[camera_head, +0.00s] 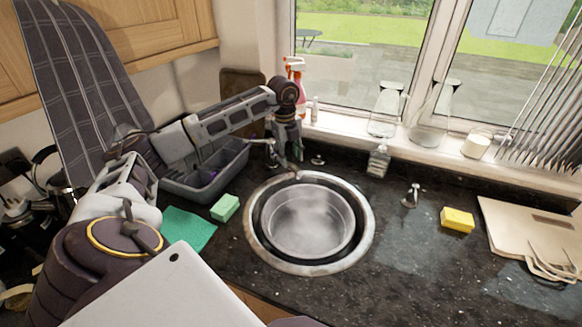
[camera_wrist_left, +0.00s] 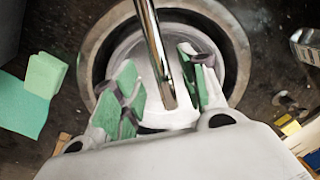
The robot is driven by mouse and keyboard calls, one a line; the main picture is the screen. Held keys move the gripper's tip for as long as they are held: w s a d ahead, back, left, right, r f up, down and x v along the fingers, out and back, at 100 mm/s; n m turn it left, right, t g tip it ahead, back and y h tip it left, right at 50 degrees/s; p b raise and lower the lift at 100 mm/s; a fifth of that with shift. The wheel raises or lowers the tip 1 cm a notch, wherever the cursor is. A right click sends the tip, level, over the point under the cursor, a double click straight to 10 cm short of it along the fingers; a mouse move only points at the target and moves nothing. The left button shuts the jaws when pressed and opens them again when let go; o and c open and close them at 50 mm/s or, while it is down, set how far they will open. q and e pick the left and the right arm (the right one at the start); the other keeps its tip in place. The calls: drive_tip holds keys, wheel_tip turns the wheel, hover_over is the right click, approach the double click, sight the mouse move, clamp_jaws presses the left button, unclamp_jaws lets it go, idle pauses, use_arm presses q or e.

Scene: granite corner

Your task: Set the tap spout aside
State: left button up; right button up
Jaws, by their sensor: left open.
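The tap spout (camera_wrist_left: 156,50) is a slim chrome tube in the left wrist view, reaching down over the round sink (camera_head: 256,250). My left gripper (camera_wrist_left: 167,90) is open, with its green-padded fingers on either side of the spout. A gap shows between the spout and each finger in this view. In the head view my left gripper (camera_head: 290,153) points down at the far edge of the sink and mostly hides the spout. My right gripper is in neither view.
A grey tub (camera_head: 205,185) and green sponge (camera_head: 225,207) stand left of the sink. A soap bottle (camera_head: 378,161), yellow sponge (camera_head: 457,219) and chopping board (camera_head: 520,235) are to the right. A spray bottle (camera_head: 294,72) stands near the window. Counter right of the sink is mostly clear.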

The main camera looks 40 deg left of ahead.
sight(291, 164)
use_arm(q)
drive_tip(key=shift+w+d+f+p, duration=0.1)
drive_tip(key=shift+w+f+p, duration=0.05)
drive_tip(key=shift+f, duration=1.25)
drive_tip(key=shift+w+f+p, duration=0.1)
drive_tip(key=shift+f+p, duration=0.05)
drive_tip(key=shift+f, duration=1.2)
clamp_jaws()
